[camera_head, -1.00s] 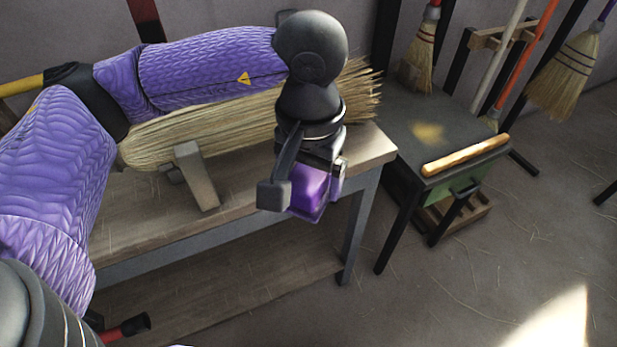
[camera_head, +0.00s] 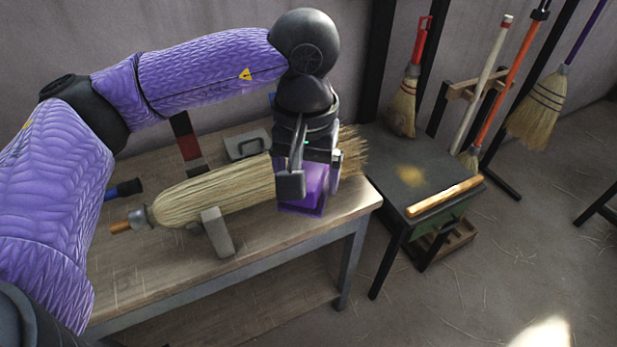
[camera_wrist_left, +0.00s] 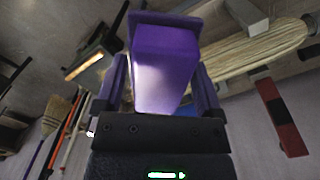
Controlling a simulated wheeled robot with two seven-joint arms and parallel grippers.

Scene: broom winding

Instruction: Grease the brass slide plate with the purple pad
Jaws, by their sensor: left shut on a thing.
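My left gripper (camera_head: 308,188) is shut on the purple pad (camera_head: 302,201), near the right end of the workbench. In the left wrist view the purple pad (camera_wrist_left: 165,62) sits between the two fingers of the gripper (camera_wrist_left: 160,90). The head view does not show clearly whether the pad touches anything below it. I cannot make out the brass slide plate for sure. A blurred yellowish patch (camera_head: 411,175) shows on the dark side table, and I cannot tell what it is. My right gripper is not in view.
A straw broom head (camera_head: 205,190) lies on the workbench (camera_head: 150,275) beside a grey support (camera_head: 217,232), partly behind my gripper. A grey handled thing (camera_head: 248,144) lies behind it. The side table (camera_head: 385,155) has a wooden bar (camera_head: 445,197) at its front edge. Brooms hang behind.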

